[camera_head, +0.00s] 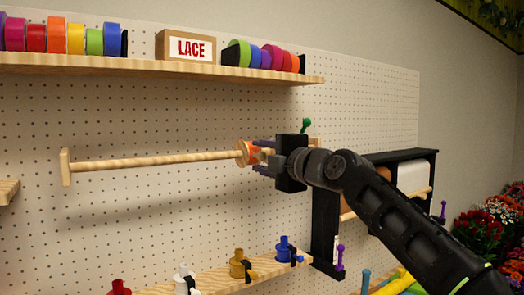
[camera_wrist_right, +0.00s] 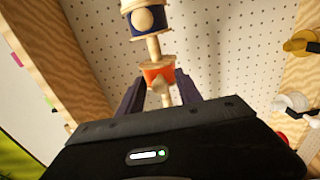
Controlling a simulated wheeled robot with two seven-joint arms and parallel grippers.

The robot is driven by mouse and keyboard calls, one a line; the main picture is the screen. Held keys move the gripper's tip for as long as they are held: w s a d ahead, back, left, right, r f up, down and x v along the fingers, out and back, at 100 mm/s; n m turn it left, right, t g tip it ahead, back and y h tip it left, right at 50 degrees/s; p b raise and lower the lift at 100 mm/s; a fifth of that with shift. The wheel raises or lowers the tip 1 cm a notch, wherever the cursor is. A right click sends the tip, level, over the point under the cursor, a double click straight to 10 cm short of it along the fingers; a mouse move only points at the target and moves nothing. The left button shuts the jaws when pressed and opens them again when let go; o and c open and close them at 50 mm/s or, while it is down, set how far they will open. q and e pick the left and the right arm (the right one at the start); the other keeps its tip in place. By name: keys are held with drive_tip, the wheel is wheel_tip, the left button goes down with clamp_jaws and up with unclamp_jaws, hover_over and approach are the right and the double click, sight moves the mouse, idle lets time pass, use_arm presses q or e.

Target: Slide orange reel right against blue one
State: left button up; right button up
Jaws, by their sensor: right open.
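The orange reel (camera_head: 253,152) sits on a horizontal wooden rod (camera_head: 160,161) in front of the pegboard. My right gripper (camera_head: 262,157) is at the reel, with its fingers open on either side of it. In the right wrist view the orange reel (camera_wrist_right: 158,73) shows between and just beyond the fingertips (camera_wrist_right: 160,84); I cannot tell whether they touch it. The blue reel (camera_wrist_right: 147,22) is farther along the same rod, with a short stretch of bare rod between the two. In the head view my right gripper seems to hide the blue reel. My left gripper is not in view.
Above is a wooden shelf (camera_head: 150,66) with colored ribbon rolls and a LACE box (camera_head: 186,47). A black-framed paper roll holder (camera_head: 326,225) stands at the right. The rod left of the orange reel is clear.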

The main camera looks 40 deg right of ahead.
drive_tip(key=shift+c, duration=0.2)
clamp_jaws()
idle(0.3)
drive_tip(key=shift+f, duration=0.1)
idle(0.9)
